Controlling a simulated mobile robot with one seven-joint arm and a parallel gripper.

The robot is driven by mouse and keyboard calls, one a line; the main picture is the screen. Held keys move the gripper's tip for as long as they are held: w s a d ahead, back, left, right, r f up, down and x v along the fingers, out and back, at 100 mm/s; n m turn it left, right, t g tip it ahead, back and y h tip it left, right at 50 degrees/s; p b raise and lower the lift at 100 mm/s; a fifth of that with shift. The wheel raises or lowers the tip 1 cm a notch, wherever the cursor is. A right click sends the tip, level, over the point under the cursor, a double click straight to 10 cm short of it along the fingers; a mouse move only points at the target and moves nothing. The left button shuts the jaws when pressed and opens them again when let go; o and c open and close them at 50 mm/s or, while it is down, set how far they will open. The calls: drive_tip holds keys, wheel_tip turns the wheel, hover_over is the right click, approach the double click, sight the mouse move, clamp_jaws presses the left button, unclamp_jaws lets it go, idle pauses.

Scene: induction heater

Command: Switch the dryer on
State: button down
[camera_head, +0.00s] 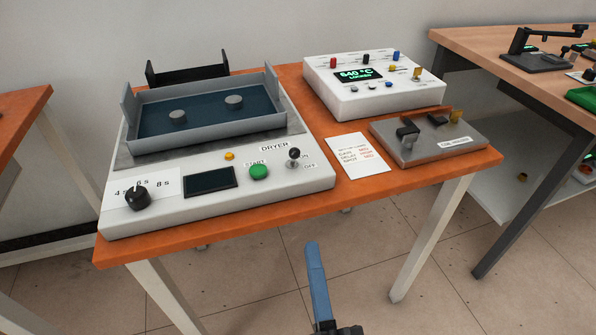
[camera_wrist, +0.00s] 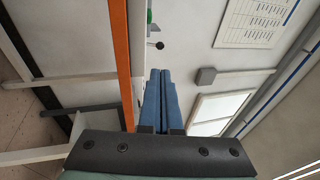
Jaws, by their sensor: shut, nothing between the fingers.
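The dryer (camera_head: 230,200) is a white sloped console on the orange table. Its toggle switch (camera_head: 294,155), a short lever with a black ball, stands at the panel's right beside ON and OFF labels. Which way it is set I cannot tell for sure. The dryer's display (camera_head: 209,181) is dark. My gripper (camera_head: 312,246), with blue fingers, is shut and empty in front of the table edge, apart from the switch. In the wrist view the closed fingertips (camera_wrist: 160,71) point towards the panel, with the black switch ball (camera_wrist: 159,45) just beyond them.
A green START button (camera_head: 259,172) sits left of the switch, and a black timer knob (camera_head: 137,197) at the far left. A white heater box (camera_head: 372,101) reading 640 °C, a paper card (camera_head: 357,155) and a grey fixture (camera_head: 430,148) stand to the right. The space before the table is clear.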

drive_tip(key=p, duration=0.3)
approach(295, 157)
drive_tip(key=x, duration=0.5)
drive_tip(key=shift+x, duration=0.9)
drive_tip(key=shift+r+p, duration=0.1)
drive_tip(key=shift+p, duration=0.7)
